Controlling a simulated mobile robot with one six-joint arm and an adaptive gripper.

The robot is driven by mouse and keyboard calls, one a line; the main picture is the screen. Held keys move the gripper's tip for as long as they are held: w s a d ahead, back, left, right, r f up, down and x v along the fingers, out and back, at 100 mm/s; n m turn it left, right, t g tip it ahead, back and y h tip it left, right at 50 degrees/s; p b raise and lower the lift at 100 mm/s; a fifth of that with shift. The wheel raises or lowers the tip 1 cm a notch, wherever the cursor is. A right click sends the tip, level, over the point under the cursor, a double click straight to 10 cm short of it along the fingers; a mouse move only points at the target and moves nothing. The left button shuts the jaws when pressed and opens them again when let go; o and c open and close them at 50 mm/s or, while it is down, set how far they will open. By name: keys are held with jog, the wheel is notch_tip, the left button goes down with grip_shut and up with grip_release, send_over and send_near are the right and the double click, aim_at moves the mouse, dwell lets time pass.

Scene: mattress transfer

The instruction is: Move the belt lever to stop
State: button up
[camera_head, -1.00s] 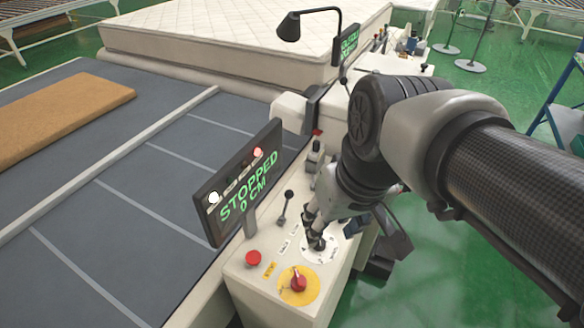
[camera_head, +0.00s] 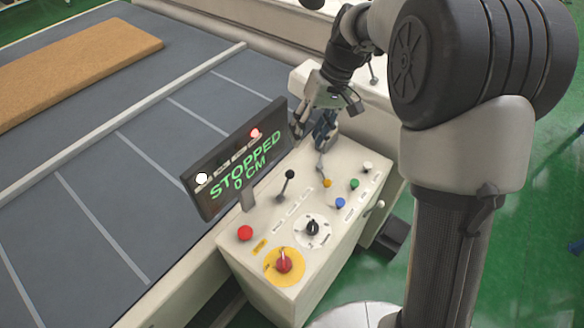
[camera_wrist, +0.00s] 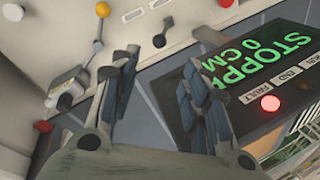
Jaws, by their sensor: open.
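The control console (camera_head: 225,244) carries a short lever with a black ball knob (camera_head: 289,174), which I take to be the belt lever. It stands up near the foot of the display (camera_head: 240,168), which reads "STOPPED 0 CM". In the wrist view the black knob (camera_wrist: 159,41) shows beyond the gap between my fingertips. My gripper (camera_head: 311,134) is open and empty, above the far end of the console, behind the lever and apart from it. It also shows in the wrist view (camera_wrist: 158,75). The lever's printed labels are too small to read.
A yellow-knobbed lever (camera_head: 327,183) stands close to my gripper. Blue (camera_head: 340,203), green (camera_head: 354,184) and white (camera_head: 367,167) knobs sit on the right. A red button (camera_head: 245,233), black dial (camera_head: 312,228) and red rotary switch (camera_head: 283,262) are nearer. A brown slab (camera_head: 75,65) lies on the belt.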

aim_at(292, 171)
jog(key=b+x, duration=0.4)
jog(key=x, duration=1.1)
jog(key=shift+f, duration=0.15)
grip_shut()
